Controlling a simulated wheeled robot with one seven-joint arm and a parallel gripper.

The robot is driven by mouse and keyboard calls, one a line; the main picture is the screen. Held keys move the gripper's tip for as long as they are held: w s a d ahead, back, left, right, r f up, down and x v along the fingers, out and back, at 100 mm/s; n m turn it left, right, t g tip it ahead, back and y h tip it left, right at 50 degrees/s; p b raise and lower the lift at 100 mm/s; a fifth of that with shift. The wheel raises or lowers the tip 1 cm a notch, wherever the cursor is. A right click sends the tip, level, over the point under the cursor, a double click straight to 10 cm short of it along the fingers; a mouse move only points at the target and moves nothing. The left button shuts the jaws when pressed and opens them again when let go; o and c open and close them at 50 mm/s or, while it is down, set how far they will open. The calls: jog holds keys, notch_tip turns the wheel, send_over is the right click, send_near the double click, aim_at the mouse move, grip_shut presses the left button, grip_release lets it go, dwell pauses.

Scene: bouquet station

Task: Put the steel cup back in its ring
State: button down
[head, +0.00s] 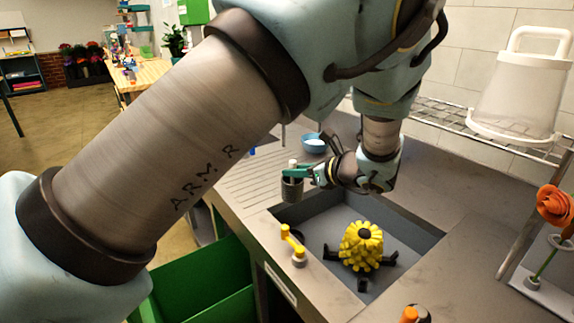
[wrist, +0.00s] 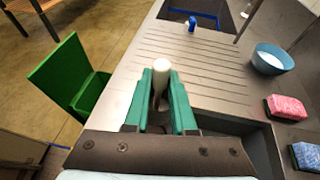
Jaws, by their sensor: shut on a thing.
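My gripper (head: 303,172) is shut on a dark grey cup (head: 292,189), which looks like the steel cup, and holds it over the left rim of the sink. The cup looks roughly upright. A white rounded piece (head: 292,164) stands up at the cup's top; it also shows between the teal fingers (wrist: 160,108) in the wrist view, where the cup is mostly hidden. I cannot make out an empty ring for the cup in either view.
A sink (head: 407,285) holds a yellow flower-like thing (head: 362,247) with dark arms. A yellow-ended fitting (head: 292,244) stands on its near rim. A blue bowl (wrist: 268,58), pink sponge (wrist: 287,107) and blue sponge (wrist: 306,155) lie right. The ribbed drainboard (wrist: 190,65) is mostly clear. A green bin (wrist: 66,72) stands left.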

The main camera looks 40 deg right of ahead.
notch_tip(320, 180, down, 14)
jog(key=b, duration=0.9)
jog(key=shift+r+b, duration=0.2)
jog(key=shift+b, duration=0.15)
dwell(0.3)
jog(key=shift+f, duration=0.2)
dwell(1.1)
jog(key=shift+f, duration=0.35)
jog(key=shift+f+b, duration=0.3)
jog(key=shift+f, duration=0.15)
jog(key=shift+f, duration=0.25)
dwell(0.3)
jog(key=c, duration=0.7)
grip_release()
jog(key=shift+o, duration=0.2)
